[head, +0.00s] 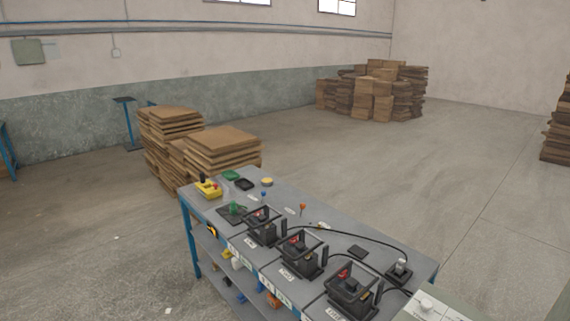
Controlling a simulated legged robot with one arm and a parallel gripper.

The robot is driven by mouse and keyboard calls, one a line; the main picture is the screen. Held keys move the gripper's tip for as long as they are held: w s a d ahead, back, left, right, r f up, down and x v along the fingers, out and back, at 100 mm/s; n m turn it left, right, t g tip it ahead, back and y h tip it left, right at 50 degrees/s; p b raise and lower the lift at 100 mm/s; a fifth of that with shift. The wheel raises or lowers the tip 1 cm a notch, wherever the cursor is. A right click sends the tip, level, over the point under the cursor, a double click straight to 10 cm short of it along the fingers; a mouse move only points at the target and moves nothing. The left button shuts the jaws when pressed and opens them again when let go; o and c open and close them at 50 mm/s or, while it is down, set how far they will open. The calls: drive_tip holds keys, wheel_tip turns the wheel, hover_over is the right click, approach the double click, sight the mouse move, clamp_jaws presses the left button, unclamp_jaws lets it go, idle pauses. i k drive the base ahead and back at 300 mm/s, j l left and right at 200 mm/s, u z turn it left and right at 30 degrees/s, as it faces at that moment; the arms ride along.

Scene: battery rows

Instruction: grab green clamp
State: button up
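A small green object (235,207), which may be the green clamp, stands on a dark flat pad at the left part of the grey workbench (330,225). It is too small to make out its jaws. A flat green piece (230,175) lies farther back, near the bench's far left end. My gripper does not show in the head view.
Several black devices with red parts, such as this one (300,253), line the bench's front edge, with black cables behind. A yellow box (209,188) sits at the left end. Stacked brown boards (222,145) stand behind the bench. Open floor lies to the right.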

sight(233, 208)
drive_tip(key=i+j, duration=0.2)
drive_tip(key=j, duration=0.15)
drive_tip(key=i+j+z, duration=0.15)
drive_tip(key=j, duration=0.2)
drive_tip(key=i+j, duration=0.2)
drive_tip(key=j, duration=0.15)
drive_tip(key=i+j+z, duration=0.1)
drive_tip(key=j, duration=0.3)
drive_tip(key=i+j+z, duration=0.1)
drive_tip(key=i+j, duration=0.15)
drive_tip(key=j, duration=0.15)
drive_tip(key=i+j, duration=0.1)
drive_tip(key=j, duration=0.25)
drive_tip(key=i+j, duration=0.15)
drive_tip(key=j, duration=0.25)
drive_tip(key=i+j, duration=0.15)
drive_tip(key=j, duration=0.2)
drive_tip(key=i+j, duration=0.15)
drive_tip(key=j, duration=0.25)
drive_tip(key=i+j, duration=0.15)
drive_tip(key=j, duration=0.2)
drive_tip(key=i+j, duration=0.15)
drive_tip(key=j, duration=0.25)
drive_tip(key=i+j, duration=0.15)
drive_tip(key=j, duration=0.25)
drive_tip(key=l+z, duration=0.05)
